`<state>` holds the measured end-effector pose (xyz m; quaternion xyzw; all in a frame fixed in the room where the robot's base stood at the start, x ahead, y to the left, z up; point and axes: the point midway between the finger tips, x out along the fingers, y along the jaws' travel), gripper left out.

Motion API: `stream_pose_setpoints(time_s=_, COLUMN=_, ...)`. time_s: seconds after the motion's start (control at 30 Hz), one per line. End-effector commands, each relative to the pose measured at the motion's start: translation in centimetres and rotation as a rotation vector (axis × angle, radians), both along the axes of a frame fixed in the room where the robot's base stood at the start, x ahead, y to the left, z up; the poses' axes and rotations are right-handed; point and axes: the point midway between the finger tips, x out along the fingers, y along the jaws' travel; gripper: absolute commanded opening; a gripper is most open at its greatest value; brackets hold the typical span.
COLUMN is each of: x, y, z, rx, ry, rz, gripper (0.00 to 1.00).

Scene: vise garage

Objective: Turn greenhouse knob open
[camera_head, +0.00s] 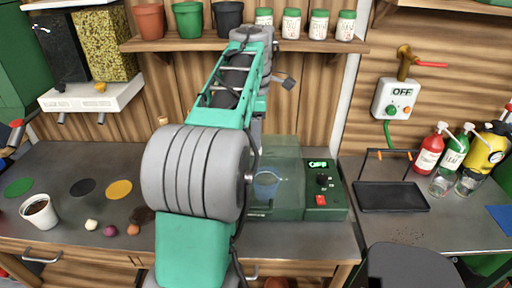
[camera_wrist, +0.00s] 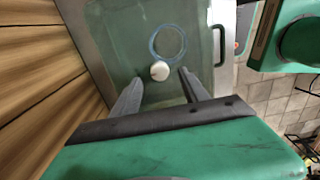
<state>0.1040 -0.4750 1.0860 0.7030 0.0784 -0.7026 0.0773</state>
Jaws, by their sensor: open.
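The greenhouse (camera_head: 275,160) is a clear, green-tinted box on the bench, partly hidden behind my arm in the head view. In the wrist view its clear top (camera_wrist: 115,30) fills the upper middle. A small round whitish knob (camera_wrist: 160,71) shows there, between the ends of my two fingers. My gripper (camera_wrist: 159,77) is open, with one finger on each side of the knob and no visible grip on it. I cannot tell how far the fingertips are from the clear surface. My gripper is hidden in the head view.
A green control panel (camera_head: 323,188) with a lit display, dark dial and red switch adjoins the greenhouse. A cup (camera_head: 267,185) shows through the clear wall. A shelf (camera_head: 160,43) with pots and jars hangs above. A black tray (camera_head: 392,197) and bottles stand right.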

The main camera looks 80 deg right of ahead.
Motion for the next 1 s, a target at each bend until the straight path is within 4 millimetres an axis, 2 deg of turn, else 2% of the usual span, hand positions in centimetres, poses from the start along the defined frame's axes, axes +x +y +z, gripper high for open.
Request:
stream_pose_setpoints(time_s=0.03, x=0.0, y=0.0, z=-1.8, rx=0.001, ry=0.0, rz=0.001, gripper=0.52)
stream_pose_setpoints(time_s=0.13, x=0.0, y=0.0, z=-3.1, rx=-0.001, ry=0.001, rz=0.001, gripper=0.52)
stream_pose_setpoints(time_s=0.23, x=0.0, y=0.0, z=-3.7, rx=-0.001, ry=0.002, rz=0.001, gripper=0.52)
stream_pose_setpoints(time_s=0.47, x=0.0, y=0.0, z=-3.6, rx=-0.001, ry=0.002, rz=0.0, gripper=0.52)
stream_pose_setpoints(time_s=1.0, x=0.0, y=0.0, z=-3.6, rx=-0.001, ry=0.002, rz=0.0, gripper=0.1)
